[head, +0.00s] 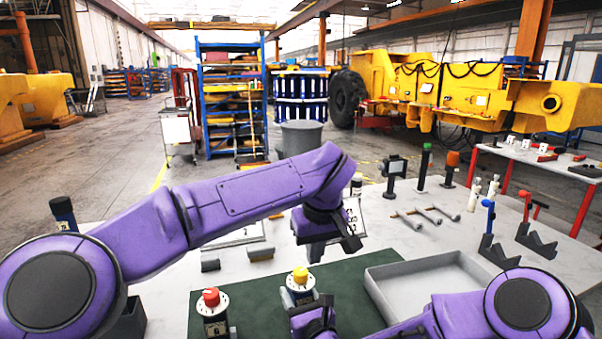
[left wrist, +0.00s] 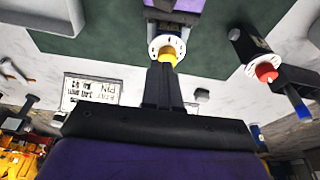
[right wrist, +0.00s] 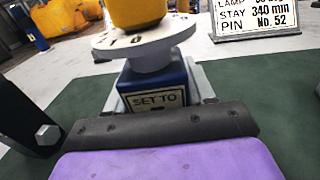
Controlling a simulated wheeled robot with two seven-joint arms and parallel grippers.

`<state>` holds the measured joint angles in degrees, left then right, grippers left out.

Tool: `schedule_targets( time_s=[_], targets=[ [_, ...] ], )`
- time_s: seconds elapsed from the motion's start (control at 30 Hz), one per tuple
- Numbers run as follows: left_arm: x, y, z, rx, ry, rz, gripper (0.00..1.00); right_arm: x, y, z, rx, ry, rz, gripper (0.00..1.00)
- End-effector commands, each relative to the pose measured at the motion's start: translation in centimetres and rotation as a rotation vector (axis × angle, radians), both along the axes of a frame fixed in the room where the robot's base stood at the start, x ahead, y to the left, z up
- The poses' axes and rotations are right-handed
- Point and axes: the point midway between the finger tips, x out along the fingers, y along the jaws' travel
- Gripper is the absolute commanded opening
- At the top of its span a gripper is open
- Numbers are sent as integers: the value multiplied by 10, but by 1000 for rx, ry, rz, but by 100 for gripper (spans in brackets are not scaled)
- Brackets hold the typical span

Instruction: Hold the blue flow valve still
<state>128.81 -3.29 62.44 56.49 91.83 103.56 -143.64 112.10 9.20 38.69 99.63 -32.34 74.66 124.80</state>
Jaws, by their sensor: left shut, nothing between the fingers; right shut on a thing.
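The blue flow valve has a yellow knob (head: 300,275) over a white dial. Its blue body with a "SET TO" label shows in the right wrist view (right wrist: 155,85); in the head view my right gripper mostly hides the body. My right gripper (head: 315,315) is shut on the valve's body, low over the green mat. My left gripper (head: 317,250) is shut and empty, above the knob with its fingers pointing down. In the left wrist view its fingertips line up with the yellow knob (left wrist: 168,53); whether they touch it I cannot tell.
A red-knobbed valve (head: 211,305) stands left on the green mat (head: 260,285). A grey tray (head: 430,280) lies to the right. Behind stand a sign card (head: 352,215), rods (head: 425,215), and dark V-shaped blocks (head: 495,252). Bare table shows between the rods and tray.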

Motion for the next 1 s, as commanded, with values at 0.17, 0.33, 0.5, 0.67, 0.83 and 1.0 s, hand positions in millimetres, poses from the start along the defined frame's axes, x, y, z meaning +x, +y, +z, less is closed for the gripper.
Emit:
schedule_targets(
  time_s=[0.17,0.33,0.5,0.67,0.83,1.0],
  targets=[
    [0,0,0,0,0,-1,0,-1,0,-1,0,3,1,0],
    [-1,15,7,-1,1,1,0,-1,0,-1,0,3,1,0],
    [-2,26,3,1,4,-1,0,-1,0,-2,0,3,1,0],
    [-3,27,-19,3,5,-3,0,-1,0,-1,0,3,1,0],
    [-3,26,-44,1,6,-1,0,0,0,-1,-1,3,0,0],
    [-2,26,-58,1,4,-1,0,0,0,-1,-1,2,-1,0]
  ],
)
